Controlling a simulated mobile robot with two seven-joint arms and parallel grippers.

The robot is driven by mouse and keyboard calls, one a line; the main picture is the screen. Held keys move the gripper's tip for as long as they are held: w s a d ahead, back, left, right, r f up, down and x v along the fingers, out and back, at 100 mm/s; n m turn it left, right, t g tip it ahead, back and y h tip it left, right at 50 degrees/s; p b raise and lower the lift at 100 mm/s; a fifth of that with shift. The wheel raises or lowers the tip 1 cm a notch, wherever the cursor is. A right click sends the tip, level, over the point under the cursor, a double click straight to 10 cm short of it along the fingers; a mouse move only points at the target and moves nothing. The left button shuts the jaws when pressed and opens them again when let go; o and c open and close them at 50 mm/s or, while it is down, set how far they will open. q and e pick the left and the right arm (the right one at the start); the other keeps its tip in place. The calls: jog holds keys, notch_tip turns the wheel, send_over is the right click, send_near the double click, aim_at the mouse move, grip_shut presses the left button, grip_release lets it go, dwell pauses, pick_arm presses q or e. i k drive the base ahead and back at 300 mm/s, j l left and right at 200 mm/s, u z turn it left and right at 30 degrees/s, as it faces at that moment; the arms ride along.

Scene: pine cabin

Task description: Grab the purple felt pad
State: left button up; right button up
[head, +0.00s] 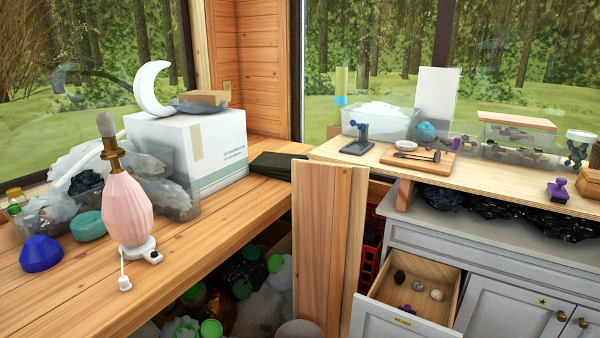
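No thing in the head view can be made out for certain as a purple felt pad. A small purple item (406,309) lies near the front of the open drawer (430,275); it is too small to tell what it is. A purple object with a knob-like top (559,190) stands at the right on the raised wooden shelf (490,178). Neither of my grippers is in view.
The drawer also holds several small stones (437,294). A wooden board (328,245) stands upright left of it. The left bench (200,235) carries a pink lamp (127,210), a white box (195,155) and bags. Bottles and bags crowd the space below.

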aim_at(407, 308)
jog(key=l+z, duration=0.25)
jog(key=k+l+z, duration=0.1)
jog(key=l+z, duration=0.2)
jog(key=i+l+u, duration=0.1)
jog(key=u, duration=0.3)
jog(key=l+u, duration=0.15)
jog(key=u, duration=0.3)
jog(key=i+l+u, duration=0.25)
jog(key=l, duration=0.2)
jog(key=l+u, duration=0.3)
jog(key=l, duration=0.1)
